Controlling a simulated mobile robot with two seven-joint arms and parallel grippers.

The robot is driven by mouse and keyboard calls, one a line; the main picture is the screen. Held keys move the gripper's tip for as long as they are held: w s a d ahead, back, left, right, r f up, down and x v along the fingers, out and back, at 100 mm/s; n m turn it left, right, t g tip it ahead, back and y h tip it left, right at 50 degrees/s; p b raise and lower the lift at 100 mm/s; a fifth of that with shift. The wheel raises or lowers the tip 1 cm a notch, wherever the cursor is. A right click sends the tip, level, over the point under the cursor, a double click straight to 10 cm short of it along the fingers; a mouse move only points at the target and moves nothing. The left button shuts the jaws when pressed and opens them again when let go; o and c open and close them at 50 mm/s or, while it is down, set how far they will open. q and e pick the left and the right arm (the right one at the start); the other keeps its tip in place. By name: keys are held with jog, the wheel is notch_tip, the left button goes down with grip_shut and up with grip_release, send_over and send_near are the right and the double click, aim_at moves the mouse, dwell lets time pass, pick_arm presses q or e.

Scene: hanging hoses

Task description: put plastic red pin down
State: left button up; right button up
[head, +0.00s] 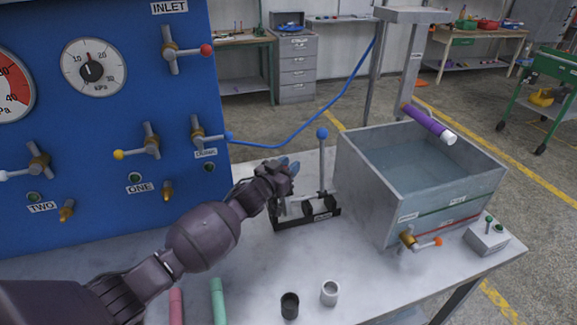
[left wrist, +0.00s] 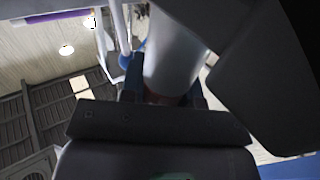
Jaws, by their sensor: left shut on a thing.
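My left gripper (head: 284,172) reaches in from the left and is at the hand pump (head: 306,207), just left of its upright lever with a blue knob (head: 322,133). The gripper is shut. In the left wrist view a small dark reddish patch, which looks like the plastic red pin (left wrist: 165,99), shows between the fingers. Most of it is hidden, and its shape and tilt cannot be told. A grey cylinder (left wrist: 177,55) fills the view just beyond the fingers; I cannot tell if it touches them. My right gripper is not in view.
A water tank (head: 370,190) with a purple hose (head: 430,124) on its rim stands right. A blue panel (head: 110,190) with valves stands left. Pink (head: 176,306) and green (head: 217,300) tubes, a black cup (head: 290,305) and a white cup (head: 330,292) are in front. The table (head: 370,275) is clear around them.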

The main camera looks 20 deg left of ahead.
pick_arm(q)
jog(key=shift+s+f, duration=0.1)
jog(key=shift+f, duration=0.55)
grip_shut()
jog(key=o, duration=0.7)
grip_release()
jog(key=shift+f, duration=0.15)
jog(key=shift+o, duration=1.1)
jog(key=shift+r, duration=0.2)
